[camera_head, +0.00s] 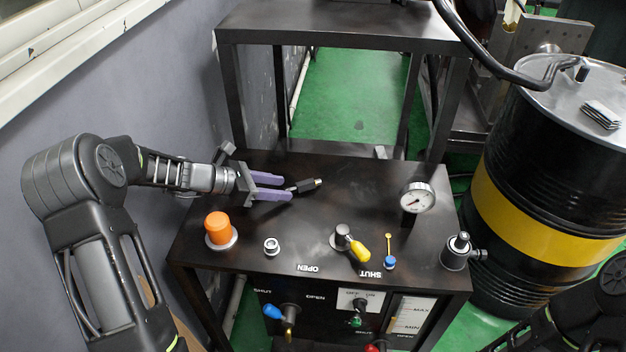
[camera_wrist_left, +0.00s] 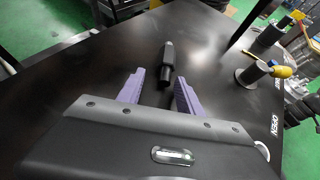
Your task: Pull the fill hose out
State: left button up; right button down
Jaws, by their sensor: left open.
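A short black hose end (camera_head: 305,186) with a thicker dark tip lies on or just above the dark bench top; I take it for the fill hose. In the left wrist view the black piece (camera_wrist_left: 168,62) extends ahead of the fingers, its thinner rear part between them. My left gripper (camera_head: 272,187) is open, its two purple fingers on either side of that rear part and apart from it. A small silver ring port (camera_head: 271,246) on the bench looks empty. My right gripper is out of view; only part of my right arm shows at the lower right.
The bench (camera_head: 310,225) carries an orange cap (camera_head: 219,228), a yellow-handled valve (camera_head: 356,246), a gauge (camera_head: 417,198) and a metal fitting (camera_head: 459,250). A black drum (camera_head: 545,190) with a yellow band stands right. A grey wall (camera_head: 120,100) is close on the left.

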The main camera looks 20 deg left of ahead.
pick_arm(q)
jog(key=v, duration=0.7)
jog(key=shift+s+a+r, duration=0.15)
jog(key=shift+s+a, duration=0.05)
